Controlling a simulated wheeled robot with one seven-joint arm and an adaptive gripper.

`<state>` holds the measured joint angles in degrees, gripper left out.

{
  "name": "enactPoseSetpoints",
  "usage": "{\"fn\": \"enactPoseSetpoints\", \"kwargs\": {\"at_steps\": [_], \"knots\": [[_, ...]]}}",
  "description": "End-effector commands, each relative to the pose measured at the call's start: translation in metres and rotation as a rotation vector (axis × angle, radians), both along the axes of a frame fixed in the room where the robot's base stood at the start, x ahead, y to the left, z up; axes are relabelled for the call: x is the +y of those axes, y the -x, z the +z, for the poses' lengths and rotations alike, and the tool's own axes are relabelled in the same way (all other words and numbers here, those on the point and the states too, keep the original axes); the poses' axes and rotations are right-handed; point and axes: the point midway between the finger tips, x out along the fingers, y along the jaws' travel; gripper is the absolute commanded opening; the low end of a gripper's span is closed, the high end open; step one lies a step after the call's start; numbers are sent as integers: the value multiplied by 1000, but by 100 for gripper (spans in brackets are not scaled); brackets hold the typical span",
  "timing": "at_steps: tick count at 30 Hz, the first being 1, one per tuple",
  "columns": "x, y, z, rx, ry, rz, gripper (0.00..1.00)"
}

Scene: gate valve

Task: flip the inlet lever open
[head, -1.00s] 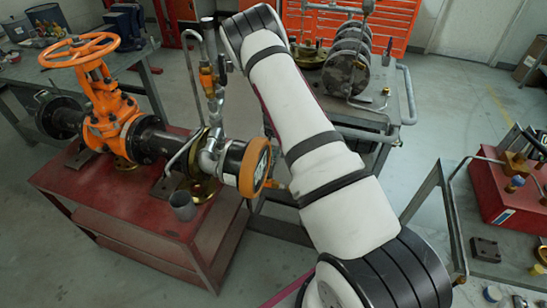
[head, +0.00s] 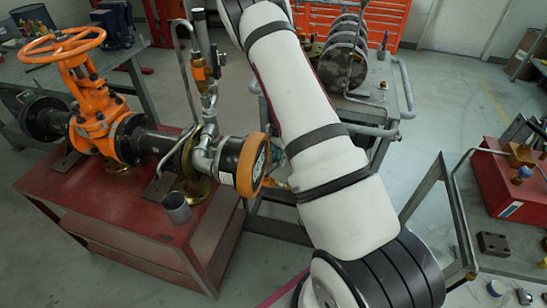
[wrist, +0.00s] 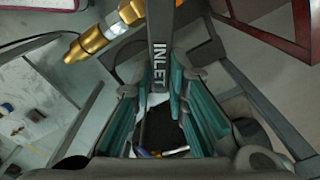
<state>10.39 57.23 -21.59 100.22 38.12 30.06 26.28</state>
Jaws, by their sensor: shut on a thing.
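In the wrist view, the dark lever marked INLET (wrist: 160,55) comes down from the top edge between the teal pads of my gripper (wrist: 161,90). My gripper is shut on this lever near its lettered end. In the head view, my white arm hides the lever and most of my gripper; only a small teal patch shows beside the orange-rimmed pipe end. The gate valve (head: 95,105) with its orange handwheel (head: 62,45) stands on the red bench (head: 110,220). The pipe runs right to the orange-rimmed end (head: 252,165).
A brass fitting (wrist: 100,38) is close to the lever at upper left in the wrist view. A metal cup (head: 176,207) stands on the red bench's front edge. A grey cart (head: 375,125) is behind my arm. A red box (head: 510,185) is at right.

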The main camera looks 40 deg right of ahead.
Motion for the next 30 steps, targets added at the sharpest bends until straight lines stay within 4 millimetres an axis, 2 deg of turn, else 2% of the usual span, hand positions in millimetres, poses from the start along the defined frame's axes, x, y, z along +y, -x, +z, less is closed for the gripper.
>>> {"fn": "enactPoseSetpoints", "kwargs": {"at_steps": [21, 30], "knots": [[10, 42, -1, 1, 0, -678, 0], [19, 54, 0, 1, -1, -899, 0]]}}
